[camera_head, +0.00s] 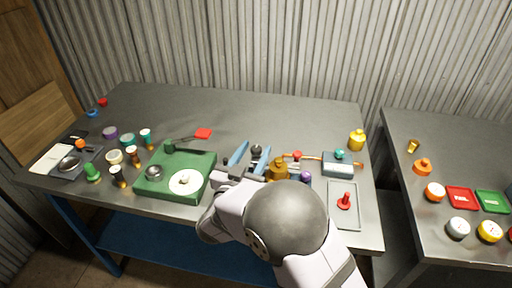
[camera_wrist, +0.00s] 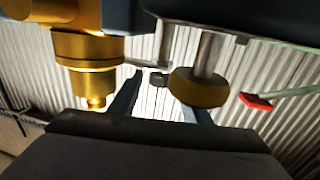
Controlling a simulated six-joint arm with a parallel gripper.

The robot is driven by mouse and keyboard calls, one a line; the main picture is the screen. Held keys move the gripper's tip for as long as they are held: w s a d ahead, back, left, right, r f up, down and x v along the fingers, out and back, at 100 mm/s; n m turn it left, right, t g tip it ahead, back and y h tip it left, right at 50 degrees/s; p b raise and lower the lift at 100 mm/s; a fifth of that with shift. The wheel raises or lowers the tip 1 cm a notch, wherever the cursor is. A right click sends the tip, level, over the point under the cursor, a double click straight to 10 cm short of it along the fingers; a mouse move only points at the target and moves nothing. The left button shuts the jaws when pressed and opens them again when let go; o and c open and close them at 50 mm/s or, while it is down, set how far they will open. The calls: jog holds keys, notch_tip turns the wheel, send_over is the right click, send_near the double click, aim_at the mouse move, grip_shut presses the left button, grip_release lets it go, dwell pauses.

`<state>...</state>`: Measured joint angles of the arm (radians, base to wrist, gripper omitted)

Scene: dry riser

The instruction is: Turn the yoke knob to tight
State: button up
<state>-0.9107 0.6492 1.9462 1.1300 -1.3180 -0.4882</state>
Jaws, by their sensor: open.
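My gripper (camera_head: 249,157) reaches over the front middle of the bench, its two blue fingers spread and empty. The fingers also show in the wrist view (camera_wrist: 160,104). A brass fitting (camera_head: 278,170) stands just right of the fingers; a brass fitting (camera_wrist: 90,62) also fills the wrist view's upper left. A dark round knob (camera_head: 256,149) shows near the fingertips. The wrist view shows an olive round knob (camera_wrist: 198,88) on a grey stem, overlapping the right finger in the picture. I cannot tell which part is the yoke knob, nor whether anything touches it. My arm hides the bench front.
A green tray (camera_head: 150,190) lies left of my gripper. A grey-teal box (camera_head: 338,168) and a grey tray (camera_head: 334,217) with a red-handled item lie right. Several small jars stand at the far left. The back of the bench is mostly clear.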

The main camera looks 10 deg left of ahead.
jog(key=shift+w+d, duration=0.15)
jog(key=shift+w, duration=0.55)
jog(key=shift+c, duration=0.5)
jog(key=c, duration=0.9)
jog(key=shift+c, duration=0.2)
jog(key=shift+h, duration=0.3)
jog(key=shift+m+g+h, duration=0.3)
jog(key=shift+m+h, duration=0.5)
jog(key=shift+h, duration=0.1)
jog(key=o, duration=1)
